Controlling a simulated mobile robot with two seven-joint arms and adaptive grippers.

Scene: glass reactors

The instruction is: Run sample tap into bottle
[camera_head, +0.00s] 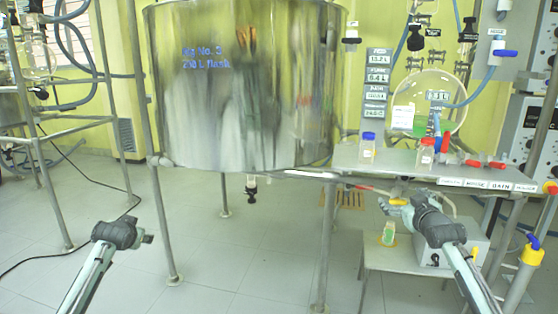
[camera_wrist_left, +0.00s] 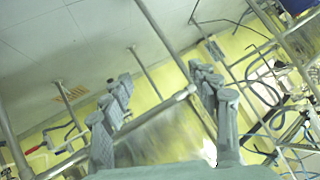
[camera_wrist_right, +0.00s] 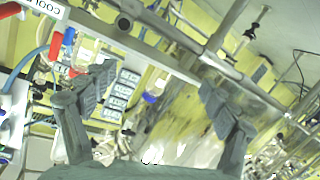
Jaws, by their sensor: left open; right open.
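A large steel vessel (camera_head: 245,90) marked Rig No. 3 stands at the centre of the head view. A black-handled outlet tap (camera_head: 251,188) hangs below it. It also shows in the right wrist view (camera_wrist_right: 255,28). A blue-capped bottle (camera_head: 368,146) and a red-capped bottle (camera_head: 425,157) stand on the steel shelf (camera_head: 395,165). A small green-marked bottle (camera_head: 388,234) stands on the low stand. My right gripper (camera_head: 390,205) is open in front of the shelf, near a yellow piece I cannot identify. My left gripper (camera_head: 149,238) is open and empty over the floor.
Red-handled valves (camera_head: 486,164) sit at the shelf's right, above a row of labels. The low stand (camera_head: 388,258) carries a grey box (camera_head: 455,250). Metal legs (camera_head: 165,225) stand under the vessel. The floor (camera_head: 240,260) between my arms is mostly clear.

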